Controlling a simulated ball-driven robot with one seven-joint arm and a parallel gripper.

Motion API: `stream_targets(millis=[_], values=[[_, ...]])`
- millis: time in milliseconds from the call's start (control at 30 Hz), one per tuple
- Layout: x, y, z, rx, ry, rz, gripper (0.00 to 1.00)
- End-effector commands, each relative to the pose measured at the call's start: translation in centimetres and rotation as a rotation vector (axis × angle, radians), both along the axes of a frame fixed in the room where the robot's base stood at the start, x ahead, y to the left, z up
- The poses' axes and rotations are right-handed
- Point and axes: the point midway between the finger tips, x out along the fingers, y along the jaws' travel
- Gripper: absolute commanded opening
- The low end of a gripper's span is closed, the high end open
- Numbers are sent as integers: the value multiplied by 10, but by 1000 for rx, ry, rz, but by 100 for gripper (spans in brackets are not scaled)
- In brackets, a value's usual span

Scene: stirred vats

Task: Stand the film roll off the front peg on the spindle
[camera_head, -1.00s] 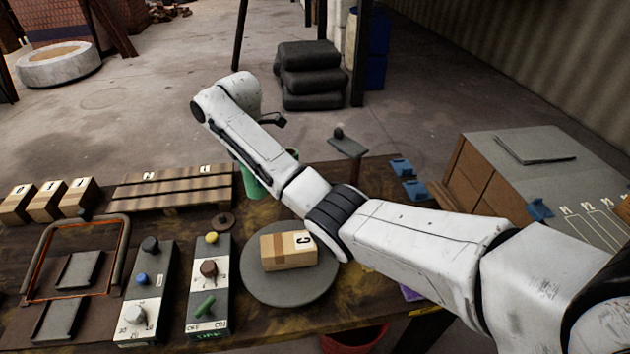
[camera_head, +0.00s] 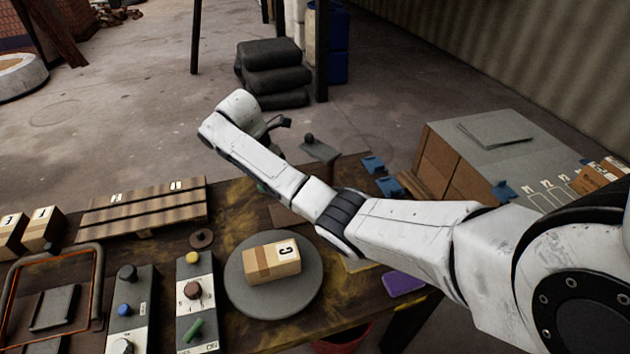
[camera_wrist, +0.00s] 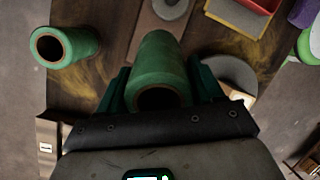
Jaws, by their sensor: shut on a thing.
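In the wrist view a green film roll (camera_wrist: 160,65) with a dark hollow core sits between the teal fingers of my gripper (camera_wrist: 158,88), which is shut on it. The roll's open end faces the camera. A second green roll (camera_wrist: 65,46) stands apart to the left, with a brownish core. Above the held roll a brown plate (camera_wrist: 148,35) carries a grey round piece (camera_wrist: 171,6), cut off by the top edge; I cannot tell whether it is the spindle. In the head view my forearm hides my gripper and most of this area.
A red tray (camera_wrist: 262,24) and a purple item (camera_head: 405,283) lie nearby. A large grey-topped crate (camera_head: 455,150) stands at the right.

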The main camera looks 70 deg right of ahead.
Motion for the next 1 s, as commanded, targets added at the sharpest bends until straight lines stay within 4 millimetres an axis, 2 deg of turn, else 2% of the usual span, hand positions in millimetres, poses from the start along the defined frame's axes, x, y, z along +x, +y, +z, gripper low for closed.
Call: stream_targets(millis=[33,267,300,433,667,767,800,833,867,1000], values=[[-11,-9,1,0,-1,-6,28],[-53,-45,0,-2,-2,-5,28],[-56,-47,-9,0,2,-1,28],[-60,-50,-33,0,1,0,28],[-63,-54,-47,-1,0,0,28],[-68,-57,-59,6,-5,-2,28],[-73,-62,-52,46,-58,-8,21],[-75,-64,-51,75,-94,-9,20],[-78,-66,-51,102,-123,-8,14],[-86,-73,-51,200,-240,-4,13]])
